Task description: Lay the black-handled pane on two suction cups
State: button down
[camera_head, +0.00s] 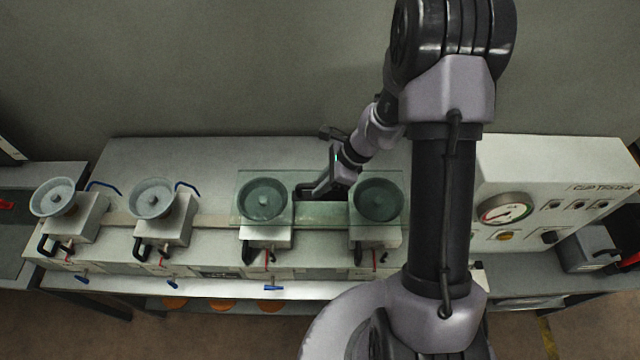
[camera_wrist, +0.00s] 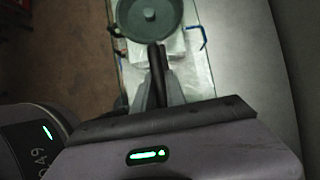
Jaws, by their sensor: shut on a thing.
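The clear, green-tinted glass pane (camera_head: 318,214) lies flat over the two right-hand suction cups, spanning the third cup (camera_head: 264,200) and the fourth cup (camera_head: 377,202). I cannot tell whether it touches their rims. My gripper (camera_head: 312,190) is shut on the pane's black handle (camera_head: 301,193), between these two cups. In the wrist view my gripper (camera_wrist: 158,95) has its fingers on both sides of the dark handle (camera_wrist: 157,65), with one green-tinted cup (camera_wrist: 150,16) beyond it.
Two uncovered grey cups, the first (camera_head: 52,197) and second (camera_head: 150,199), stand to the left on the same bench (camera_head: 205,160). Blue and black levers stick out around the cup blocks. A panel with a round gauge (camera_head: 505,209) stands on the right.

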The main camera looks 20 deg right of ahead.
jog(key=shift+s+b, duration=0.1)
jog(key=shift+b, duration=0.3)
jog(key=shift+d, duration=0.1)
jog(key=c, duration=1.3)
grip_release()
jog(key=shift+f, duration=0.1)
